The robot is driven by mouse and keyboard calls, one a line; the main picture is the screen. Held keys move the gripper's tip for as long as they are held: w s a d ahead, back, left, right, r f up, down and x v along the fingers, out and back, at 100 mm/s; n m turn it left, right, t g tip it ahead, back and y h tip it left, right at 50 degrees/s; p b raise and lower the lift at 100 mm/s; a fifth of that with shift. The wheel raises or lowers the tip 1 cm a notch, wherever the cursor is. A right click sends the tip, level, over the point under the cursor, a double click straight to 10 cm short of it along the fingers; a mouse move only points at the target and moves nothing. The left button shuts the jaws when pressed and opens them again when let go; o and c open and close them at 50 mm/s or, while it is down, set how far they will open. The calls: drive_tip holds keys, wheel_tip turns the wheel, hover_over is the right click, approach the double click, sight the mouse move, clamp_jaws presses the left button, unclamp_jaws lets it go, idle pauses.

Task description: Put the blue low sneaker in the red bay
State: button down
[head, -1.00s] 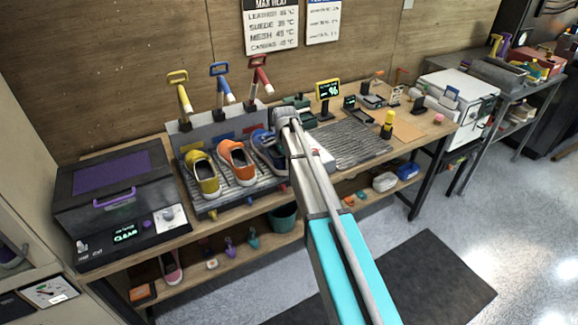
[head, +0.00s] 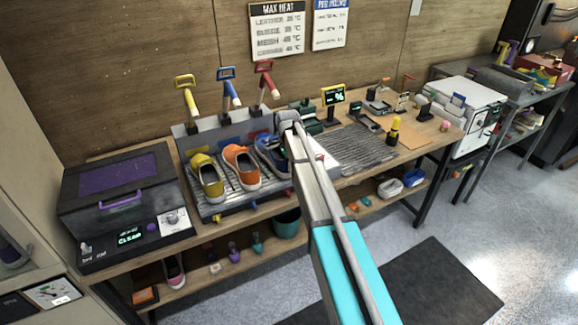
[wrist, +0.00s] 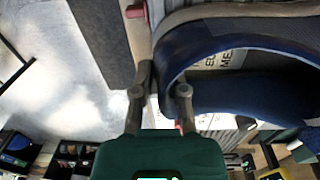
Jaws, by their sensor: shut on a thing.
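The blue low sneaker (head: 270,154) is at the right end of the grey rack (head: 222,210), in line with the red-handled lever (head: 266,80) and a red patch. My arm partly hides it, so I cannot tell whether it rests fully on the ribbed floor. My gripper (head: 286,128) is at its rear right side in the head view. In the wrist view, my gripper's fingers (wrist: 160,92) are at the edge of the dark blue collar (wrist: 215,42), shut on the sneaker. The contact itself is partly hidden.
A yellow sneaker (head: 207,178) and an orange sneaker (head: 242,167) occupy the rack to the left. A dark box with a purple lid panel (head: 120,172) stands further left. A ribbed grey mat (head: 352,150) lies clear to the right, with a small display (head: 333,96) behind it.

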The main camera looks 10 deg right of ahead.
drive_tip(key=shift+f+b, duration=0.4)
drive_tip(key=shift+f, duration=0.05)
idle(0.4)
drive_tip(key=c, duration=0.6)
unclamp_jaws()
drive_tip(key=shift+r, duration=0.15)
drive_tip(key=s+r+p, duration=0.2)
drive_tip(key=r+p, duration=0.1)
drive_tip(key=s+d+r+p, duration=0.1)
drive_tip(key=p, duration=0.1)
drive_tip(key=shift+r, duration=0.4)
idle(0.3)
drive_tip(key=s+n, duration=0.5)
drive_tip(key=s, duration=0.4)
drive_tip(key=s+n, duration=0.4)
drive_tip(key=s, duration=0.5)
drive_tip(key=s+n, duration=0.5)
drive_tip(key=s, duration=0.5)
drive_tip(key=shift+d+n+t, duration=0.3)
